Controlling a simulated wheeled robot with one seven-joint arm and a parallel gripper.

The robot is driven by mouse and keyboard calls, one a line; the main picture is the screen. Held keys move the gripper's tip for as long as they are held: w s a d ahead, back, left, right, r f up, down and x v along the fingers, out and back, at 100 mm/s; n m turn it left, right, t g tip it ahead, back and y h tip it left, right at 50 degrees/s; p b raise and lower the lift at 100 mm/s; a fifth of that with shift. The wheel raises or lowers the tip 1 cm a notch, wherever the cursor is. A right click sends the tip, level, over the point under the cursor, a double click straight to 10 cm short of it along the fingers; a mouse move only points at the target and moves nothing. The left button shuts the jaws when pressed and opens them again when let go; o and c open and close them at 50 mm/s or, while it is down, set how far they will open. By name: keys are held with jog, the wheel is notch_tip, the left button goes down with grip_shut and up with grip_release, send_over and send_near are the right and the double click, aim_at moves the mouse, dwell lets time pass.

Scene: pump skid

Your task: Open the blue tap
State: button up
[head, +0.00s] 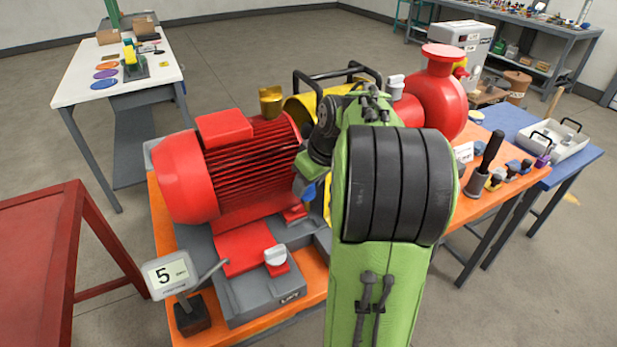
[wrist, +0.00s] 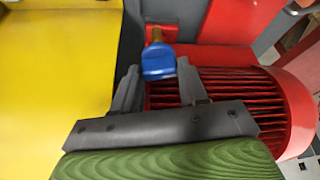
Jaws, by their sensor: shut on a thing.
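The blue tap (wrist: 158,66) shows in the wrist view as a blue handle on a brass stem, at a red block by a grey surface. My gripper (wrist: 159,72) has one grey finger on each side of the handle and is shut on it. In the head view, a small patch of blue (head: 309,192) that looks like the tap shows left of my green arm, beside the motor's end. My arm hides most of the gripper and the tap's surroundings there. How far the tap is turned cannot be told.
The red finned motor (head: 250,160) stands close on the left, with a yellow guard (wrist: 55,75) on the other side. A grey-white tap (head: 275,256) and a display reading 5 (head: 170,274) are at the front. The red pump (head: 437,100) stands behind right.

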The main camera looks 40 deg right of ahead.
jog(key=shift+d+r+n+y+p, duration=0.1)
jog(key=shift+n+y+p, duration=0.5)
jog(key=shift+n, duration=0.7)
jog(key=o, duration=1.1)
jog(key=shift+c, duration=0.2)
